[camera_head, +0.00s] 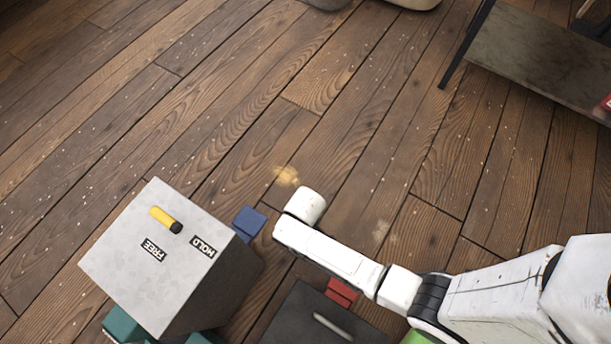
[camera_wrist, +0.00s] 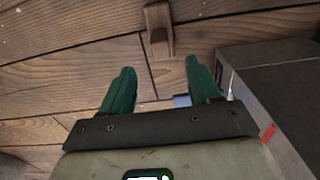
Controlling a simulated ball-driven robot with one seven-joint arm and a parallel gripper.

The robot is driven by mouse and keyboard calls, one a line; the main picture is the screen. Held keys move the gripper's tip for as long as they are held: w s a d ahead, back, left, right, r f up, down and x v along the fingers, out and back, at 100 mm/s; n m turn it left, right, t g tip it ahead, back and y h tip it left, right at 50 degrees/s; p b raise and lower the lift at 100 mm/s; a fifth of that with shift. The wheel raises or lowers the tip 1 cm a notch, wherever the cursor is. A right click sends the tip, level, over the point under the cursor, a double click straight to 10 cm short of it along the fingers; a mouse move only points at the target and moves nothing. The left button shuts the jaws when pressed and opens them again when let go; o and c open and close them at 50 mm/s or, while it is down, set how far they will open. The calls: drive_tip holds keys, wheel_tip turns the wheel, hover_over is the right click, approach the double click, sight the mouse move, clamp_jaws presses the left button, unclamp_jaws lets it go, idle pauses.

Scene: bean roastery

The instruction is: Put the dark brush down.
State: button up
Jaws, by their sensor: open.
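My gripper (camera_wrist: 159,68) shows in the wrist view with its two teal fingers spread wide apart and nothing between them. No dark brush can be made out clearly in either view. In the head view my white arm reaches in from the right, and I cannot make out the fingers there.
A grey box (camera_head: 130,265) with a yellow lever (camera_head: 165,219) and the labels FREE and HOLD stands at lower left. A blue block (camera_head: 249,222) and a red block (camera_head: 341,291) show near my arm. A low table (camera_head: 530,50) is at upper right. The plank floor (camera_head: 230,90) between is open.

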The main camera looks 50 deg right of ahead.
drive_tip(key=shift+r+p, duration=0.3)
drive_tip(key=shift+r, duration=0.95)
drive_tip(key=s+d+r+m, duration=0.1)
drive_tip(key=s+d+r, duration=0.1)
drive_tip(key=r, duration=0.5)
drive_tip(key=s+d+r, duration=0.3)
drive_tip(key=s+r, duration=0.1)
drive_tip(key=r, duration=0.2)
drive_tip(key=s+d+r+m+t, duration=0.1)
drive_tip(key=s+d+r, duration=0.1)
drive_tip(key=s+r, duration=0.2)
wheel_tip(320, 180, up, 4)
drive_tip(key=shift+d+f+m, duration=0.15)
drive_tip(key=shift+d+m, duration=0.15)
drive_tip(key=shift+d, duration=0.1)
drive_tip(key=shift+w, duration=0.1)
wheel_tip(320, 180, up, 29)
drive_tip(key=p, duration=2.9)
drive_tip(key=shift+c, duration=0.4)
